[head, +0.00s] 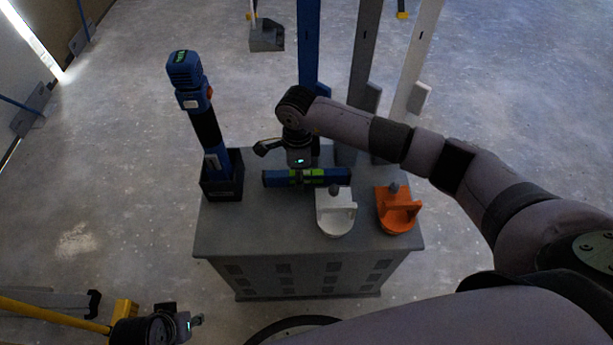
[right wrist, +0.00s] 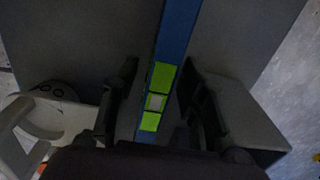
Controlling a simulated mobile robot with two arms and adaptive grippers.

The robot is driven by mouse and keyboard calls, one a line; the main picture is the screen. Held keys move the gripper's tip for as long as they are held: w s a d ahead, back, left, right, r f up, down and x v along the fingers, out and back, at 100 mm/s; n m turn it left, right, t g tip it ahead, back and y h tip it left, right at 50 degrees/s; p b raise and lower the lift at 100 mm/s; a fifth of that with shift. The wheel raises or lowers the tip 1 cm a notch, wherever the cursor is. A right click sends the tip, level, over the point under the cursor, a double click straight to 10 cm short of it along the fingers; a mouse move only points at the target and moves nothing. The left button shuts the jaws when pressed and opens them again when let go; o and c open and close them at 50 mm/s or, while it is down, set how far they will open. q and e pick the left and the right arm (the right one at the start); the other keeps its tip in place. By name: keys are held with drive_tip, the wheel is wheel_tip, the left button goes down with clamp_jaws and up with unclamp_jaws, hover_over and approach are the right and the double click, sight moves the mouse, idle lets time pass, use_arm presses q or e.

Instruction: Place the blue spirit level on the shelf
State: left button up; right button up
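The blue spirit level (head: 335,176) with bright green parts lies across the top of the grey cabinet (head: 260,236). In the right wrist view the level (right wrist: 177,35) runs between my two dark fingers, with its green sections and pale vial near them. My right gripper (head: 302,165) is above the level's middle. Its fingers (right wrist: 162,103) stand apart on either side of the level, with gaps visible. My left gripper (head: 192,322) is low at the bottom left, away from the cabinet; its finger opening is unclear. I cannot make out a separate shelf.
A blue and black tool (head: 206,125) stands in a dark holder (head: 223,188) at the cabinet's left. A white suction handle (head: 336,218) and an orange one (head: 398,215) sit at the front right. Blue, grey and white posts (head: 308,45) rise behind.

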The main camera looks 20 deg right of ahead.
clamp_jaws()
drive_tip(key=shift+r, duration=0.1)
idle(0.5)
